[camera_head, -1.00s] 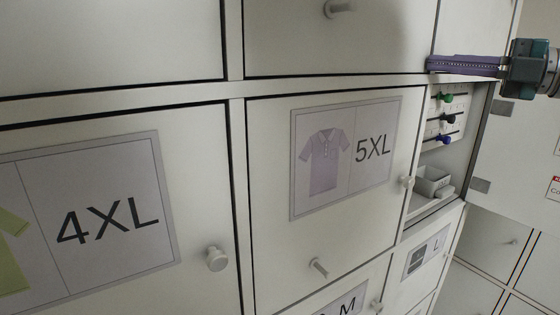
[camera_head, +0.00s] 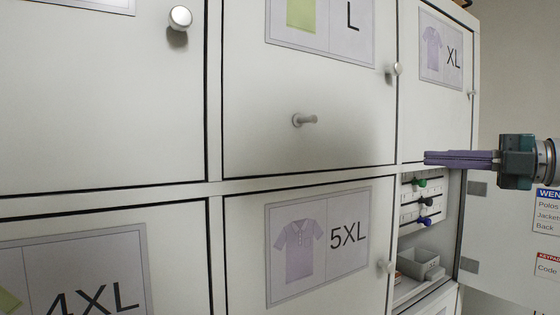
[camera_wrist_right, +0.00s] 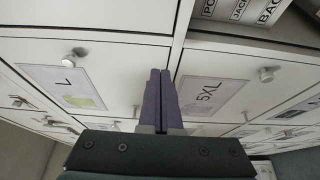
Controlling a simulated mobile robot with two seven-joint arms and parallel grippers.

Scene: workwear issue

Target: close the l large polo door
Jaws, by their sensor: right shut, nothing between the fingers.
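The L door (camera_head: 350,90) carries a sign with a green polo and the letter L (camera_head: 350,18). My right gripper (camera_head: 428,158) is shut and empty, pointing left near the lower corner of the XL door, to the right of the L door. In the right wrist view its fingers (camera_wrist_right: 158,76) show between the L sign (camera_wrist_right: 62,86) and the 5XL sign. My left gripper is not in view.
The 5XL door (camera_head: 380,215) is below the L door, and the XL door (camera_head: 445,95) is to its right. Below XL is an open compartment with coloured hooks and a grey bin (camera_head: 420,264). A white panel with notices (camera_head: 545,225) stands at the right.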

